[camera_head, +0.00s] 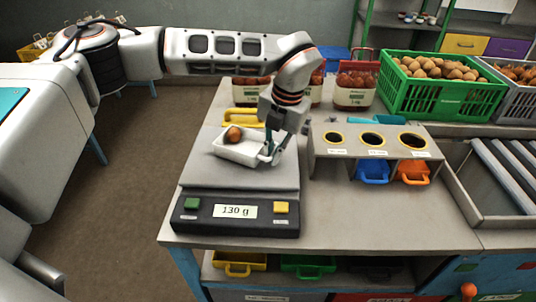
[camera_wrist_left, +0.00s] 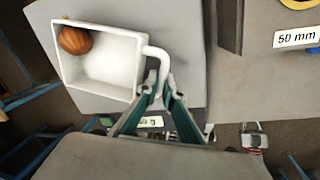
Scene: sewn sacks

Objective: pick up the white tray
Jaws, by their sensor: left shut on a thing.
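The white tray (camera_head: 240,152) is a small rectangular tray with a loop handle, over the plate of the scale (camera_head: 236,213). I cannot tell whether it touches the plate. An orange-brown onion-like item (camera_head: 233,134) lies in it, in a corner in the left wrist view (camera_wrist_left: 75,41). The scale display reads 130 g. My left gripper (camera_head: 270,150) is at the tray's right side. In the left wrist view its green fingers (camera_wrist_left: 161,92) are shut on the handle of the white tray (camera_wrist_left: 104,62). My right gripper is not in view.
A grey stand with three round holes (camera_head: 372,140) is right of the scale, with blue (camera_head: 373,172) and orange (camera_head: 412,173) scoops beneath. A yellow tray (camera_head: 243,117) and filled sacks (camera_head: 355,88) are behind. A green crate (camera_head: 440,88) stands back right. The front right tabletop is clear.

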